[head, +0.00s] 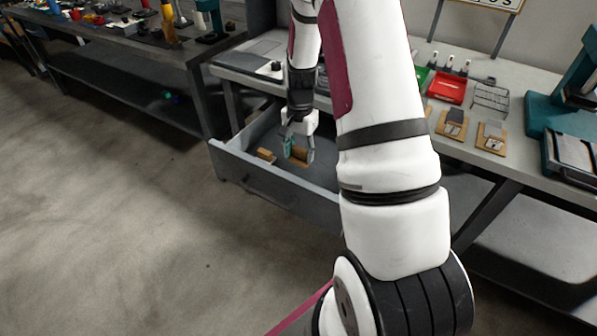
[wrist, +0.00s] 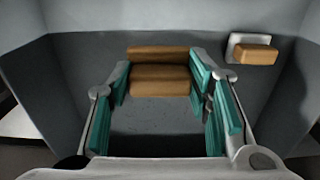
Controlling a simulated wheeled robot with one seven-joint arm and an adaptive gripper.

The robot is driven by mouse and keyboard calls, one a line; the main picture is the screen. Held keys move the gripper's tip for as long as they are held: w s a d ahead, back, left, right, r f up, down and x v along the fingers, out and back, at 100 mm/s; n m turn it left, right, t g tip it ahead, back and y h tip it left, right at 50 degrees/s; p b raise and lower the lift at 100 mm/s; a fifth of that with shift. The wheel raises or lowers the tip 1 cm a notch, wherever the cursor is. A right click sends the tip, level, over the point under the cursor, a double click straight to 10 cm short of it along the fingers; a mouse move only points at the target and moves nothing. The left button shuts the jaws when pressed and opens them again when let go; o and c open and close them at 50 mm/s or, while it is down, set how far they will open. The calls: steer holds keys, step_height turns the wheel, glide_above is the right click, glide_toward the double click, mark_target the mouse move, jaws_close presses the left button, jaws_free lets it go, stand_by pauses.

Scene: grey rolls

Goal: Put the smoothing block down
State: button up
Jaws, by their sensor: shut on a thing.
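The smoothing block (wrist: 160,80), brown and wooden, sits between the teal finger pads of my gripper (wrist: 162,92) in the wrist view. It also shows in the head view (head: 298,155), below my gripper (head: 298,146). My gripper is shut on it, inside the open grey drawer (head: 275,186). The fingers partly hide the block's ends. I cannot tell whether the block touches the drawer floor.
A second wooden piece with a pale base (wrist: 255,53) lies in the drawer; it also shows in the head view (head: 265,155). Drawer walls surround my gripper. The bench above holds a red tray (head: 446,87) and a wire rack (head: 491,96).

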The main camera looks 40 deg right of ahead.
steer(key=shift+f+b, duration=0.35)
steer(key=shift+f, duration=2.9)
steer(key=shift+f, duration=0.15)
steer(key=o, duration=1)
